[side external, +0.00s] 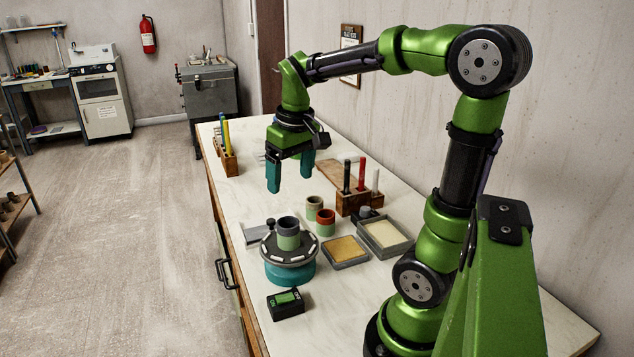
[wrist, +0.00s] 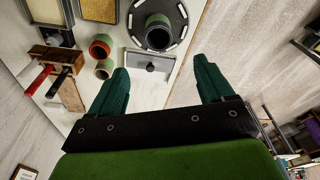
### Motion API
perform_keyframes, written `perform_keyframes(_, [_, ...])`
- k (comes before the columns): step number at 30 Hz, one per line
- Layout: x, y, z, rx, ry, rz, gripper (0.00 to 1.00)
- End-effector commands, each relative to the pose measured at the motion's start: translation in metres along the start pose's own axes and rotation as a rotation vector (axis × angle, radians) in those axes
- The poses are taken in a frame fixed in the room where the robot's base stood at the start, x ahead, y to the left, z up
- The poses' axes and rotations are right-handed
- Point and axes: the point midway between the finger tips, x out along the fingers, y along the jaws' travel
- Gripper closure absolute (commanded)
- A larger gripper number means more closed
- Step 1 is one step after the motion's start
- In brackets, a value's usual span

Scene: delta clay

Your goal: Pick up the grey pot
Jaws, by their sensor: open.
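The grey pot (side external: 288,226) has a grey-blue upper part and a pale green lower part. It stands upright on a round dark wheel (side external: 273,257) with a teal base. In the wrist view the grey pot (wrist: 158,33) shows from above at the top, with its dark opening visible. My gripper (side external: 290,178) has teal fingers and hangs above the table, higher than the pot and behind it in the side view. Its fingers also show in the wrist view (wrist: 160,67), wide apart with nothing held between them.
A red-rimmed pot (side external: 325,222) and a beige pot (side external: 314,207) stand behind the wheel. A wooden tool block (side external: 358,203), two trays (side external: 345,252) (side external: 384,236) and a flat grey plate with a knob (wrist: 151,63) are nearby. A small dark box (side external: 288,304) sits in front.

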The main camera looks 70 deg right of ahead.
Motion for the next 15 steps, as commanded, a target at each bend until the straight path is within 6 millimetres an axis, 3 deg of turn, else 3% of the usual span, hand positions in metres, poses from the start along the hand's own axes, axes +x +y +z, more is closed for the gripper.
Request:
perform_keyframes(9, [0.070,0.000,0.001,0.002,-0.006,-0.002,0.19])
perform_keyframes(15, [0.099,-0.001,0.001,0.002,-0.001,-0.002,0.19])
